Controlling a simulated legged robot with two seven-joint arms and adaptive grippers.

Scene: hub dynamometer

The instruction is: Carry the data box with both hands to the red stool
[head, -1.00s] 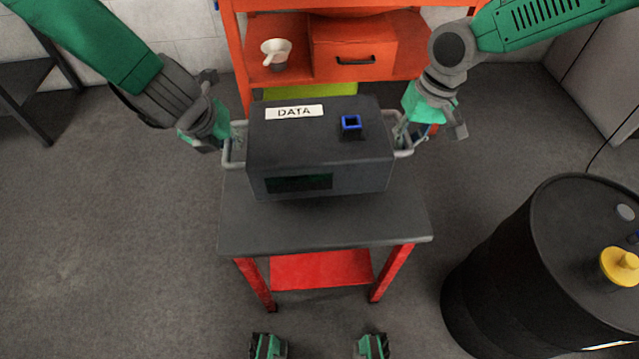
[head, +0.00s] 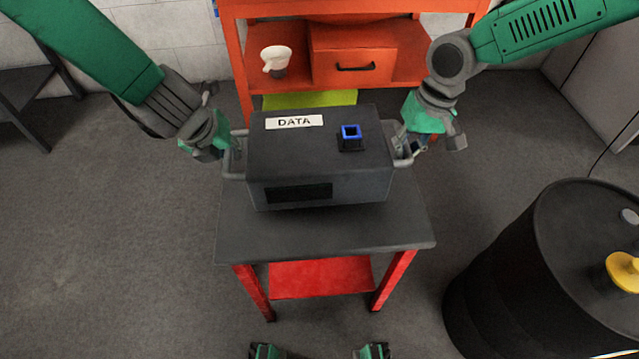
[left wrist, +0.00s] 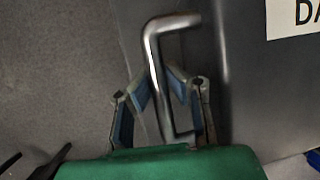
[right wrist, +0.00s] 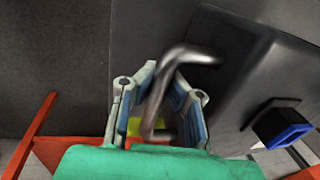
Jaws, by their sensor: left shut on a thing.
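The data box (head: 330,155) is a dark grey case with a white DATA label and a blue-rimmed socket on top. It is over the black top of the red stool (head: 320,236), slightly turned; whether it touches the top is hard to tell. My left gripper (head: 228,140) is shut on the box's left handle, and the metal bar (left wrist: 158,75) runs between its fingers in the left wrist view. My right gripper (head: 405,138) is at the right handle. In the right wrist view its fingers close around that handle (right wrist: 160,95).
An orange shelf unit (head: 470,12) with a drawer and a white cup (head: 276,60) stands behind. A black drum (head: 540,275) with a yellow cap is at the right. A dark table (head: 25,95) is at far left. Open floor lies left of the stool.

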